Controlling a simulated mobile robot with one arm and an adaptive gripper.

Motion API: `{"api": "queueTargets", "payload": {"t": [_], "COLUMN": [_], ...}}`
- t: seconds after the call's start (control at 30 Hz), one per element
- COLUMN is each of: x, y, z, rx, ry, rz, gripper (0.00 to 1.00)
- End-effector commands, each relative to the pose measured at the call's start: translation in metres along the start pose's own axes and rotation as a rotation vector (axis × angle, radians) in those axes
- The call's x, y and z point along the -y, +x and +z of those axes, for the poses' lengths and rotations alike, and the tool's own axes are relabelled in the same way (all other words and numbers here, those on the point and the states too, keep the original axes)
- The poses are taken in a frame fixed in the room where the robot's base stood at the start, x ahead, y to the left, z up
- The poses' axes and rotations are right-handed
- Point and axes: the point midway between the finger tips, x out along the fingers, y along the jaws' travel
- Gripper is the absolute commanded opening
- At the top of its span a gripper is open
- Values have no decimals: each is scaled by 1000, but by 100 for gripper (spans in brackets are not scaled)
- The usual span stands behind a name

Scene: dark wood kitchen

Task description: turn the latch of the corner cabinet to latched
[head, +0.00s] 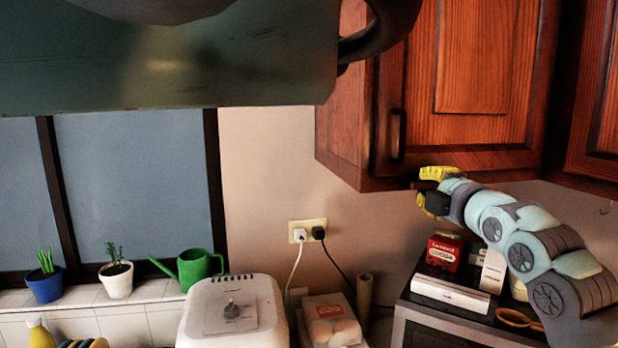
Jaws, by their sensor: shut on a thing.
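The corner cabinet (478,125) is a reddish-brown wooden wall cabinet at the upper right of the head view. Its door looks closed and has a dark vertical handle (396,135) near the left edge. My gripper (427,189), with yellow fingers, is at the cabinet's bottom edge, right of and below the handle. It is shut on a small brownish piece, which appears to be the latch (421,185). The fingers hide most of this piece, so I cannot tell which way it is turned. My arm reaches in from the lower right.
A microwave-like appliance (425,325) bearing a red box (444,252) and white boxes stands below my arm. Another cabinet door (603,110) is at the far right. A white appliance (232,310) and a green watering can (197,268) are at the left.

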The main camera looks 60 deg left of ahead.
Motion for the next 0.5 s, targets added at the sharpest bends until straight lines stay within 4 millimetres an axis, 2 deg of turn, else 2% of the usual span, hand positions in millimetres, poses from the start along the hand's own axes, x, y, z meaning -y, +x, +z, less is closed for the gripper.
{"api": "queueTargets", "payload": {"t": [0.03, 0.5], "x": [7, 5], "y": [0, -1], "z": [0, -1], "rx": [0, -3], "ry": [6, 144], "rz": [5, 7], "gripper": [0, 0]}}
